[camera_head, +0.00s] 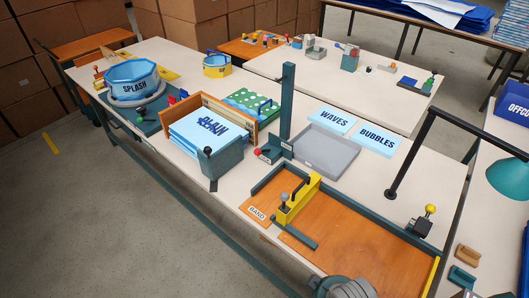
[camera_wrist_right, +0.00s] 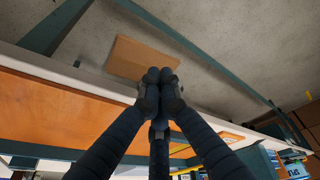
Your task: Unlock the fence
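The yellow fence (camera_head: 299,203) stands upright across the orange board (camera_head: 350,240) in the head view. It has a dark handle on top and a small lever with a grey knob (camera_head: 284,197) at its near end. I cannot tell from here whether the lever is locked. My right gripper (camera_wrist_right: 160,76) has its dark fingertips together in the right wrist view, with nothing visible between them. The table edge and a strip of orange surface (camera_wrist_right: 60,105) show behind its fingers, and the floor lies beyond the tips. My left gripper is not in view.
A dark rail borders the board's back, and a dark bar (camera_head: 300,236) lies near the fence's foot. A grey tray (camera_head: 325,152), a dark post (camera_head: 287,100) and a bin of blue sheets (camera_head: 208,130) stand farther left. A black bent pole (camera_head: 408,155) rises at the right.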

